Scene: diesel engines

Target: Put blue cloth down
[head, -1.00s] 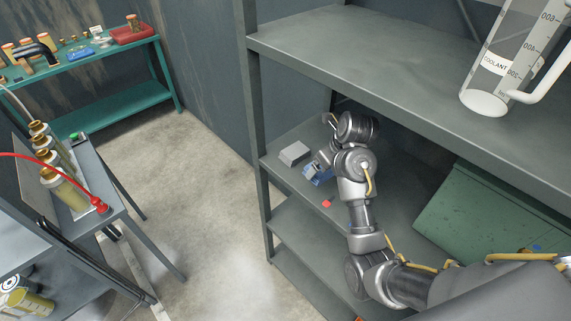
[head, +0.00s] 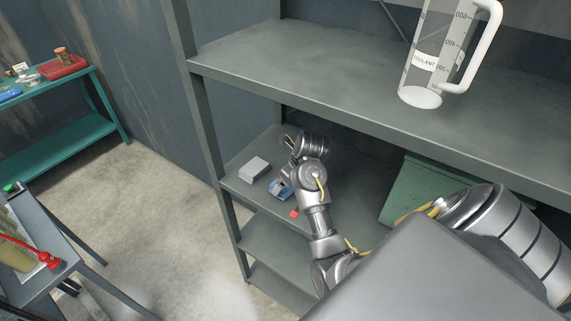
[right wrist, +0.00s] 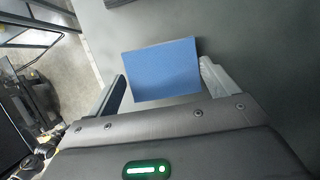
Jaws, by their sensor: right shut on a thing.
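The blue cloth (right wrist: 160,70) shows as a flat blue rectangle between the two fingers of my right gripper (right wrist: 165,88) in the right wrist view. My right gripper is shut on it. In the head view my right gripper (head: 283,190) is low over the middle shelf (head: 262,205), with a bit of the blue cloth (head: 280,189) showing beside it. My arm hides part of it. I cannot tell whether the cloth touches the shelf. My left gripper is in neither view.
A grey block (head: 254,170) lies on the middle shelf just left of my right gripper. A small red thing (head: 293,213) is near the shelf's front edge. A green box (head: 405,189) stands right. A coolant jug (head: 425,60) stands on the upper shelf (head: 300,60) overhead.

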